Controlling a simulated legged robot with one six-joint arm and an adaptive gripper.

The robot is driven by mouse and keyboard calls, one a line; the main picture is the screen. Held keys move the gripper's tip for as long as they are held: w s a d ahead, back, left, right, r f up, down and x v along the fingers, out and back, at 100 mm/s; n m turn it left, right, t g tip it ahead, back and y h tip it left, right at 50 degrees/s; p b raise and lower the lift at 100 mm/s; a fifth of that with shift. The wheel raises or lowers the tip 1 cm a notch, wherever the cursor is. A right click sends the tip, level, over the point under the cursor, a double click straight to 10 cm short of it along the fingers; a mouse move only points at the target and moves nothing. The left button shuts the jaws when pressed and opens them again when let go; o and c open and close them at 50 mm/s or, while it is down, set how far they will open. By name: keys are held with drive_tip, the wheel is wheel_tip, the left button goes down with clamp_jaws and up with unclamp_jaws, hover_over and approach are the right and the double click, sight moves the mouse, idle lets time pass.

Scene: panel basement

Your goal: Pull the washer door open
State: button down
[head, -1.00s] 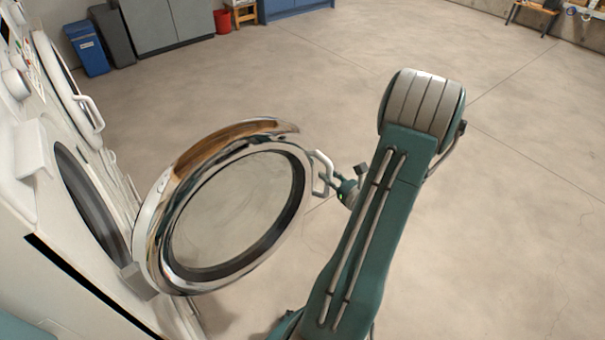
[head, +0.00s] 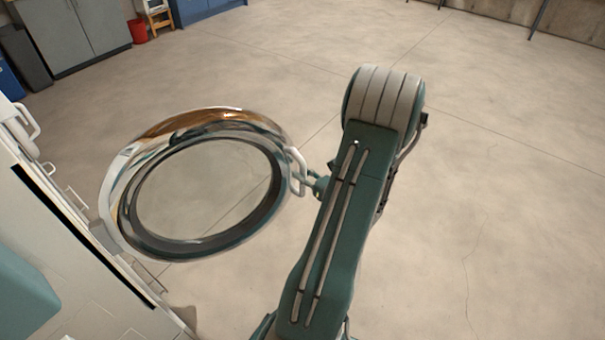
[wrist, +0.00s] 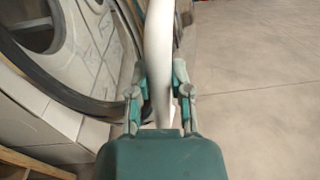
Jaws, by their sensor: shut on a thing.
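The round washer door (head: 125,170), with a chrome rim and clear glass, stands swung well out from the white washer (head: 70,235) at the left of the head view. Its white handle (head: 297,170) is on the door's right edge. My gripper (head: 312,184) is at that handle, partly hidden behind my arm. In the wrist view, the white handle (wrist: 158,60) runs between the two fingers of my gripper (wrist: 160,100), which are shut on it. The door's dark rim (wrist: 75,98) shows to the left there. The washer's opening is out of the head view.
Grey cabinets (head: 85,35), a red bucket (head: 138,31) and a small wooden stool (head: 157,18) stand at the back left. Blue cabinets (head: 200,8) are at the top. The concrete floor (head: 500,150) to the right is clear.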

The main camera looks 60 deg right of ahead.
drive_tip(key=shift+s, duration=0.2)
drive_tip(key=c, duration=0.5)
unclamp_jaws()
drive_tip(key=shift+c, duration=0.2)
drive_tip(key=v, duration=1.2)
drive_tip(key=shift+f, duration=0.1)
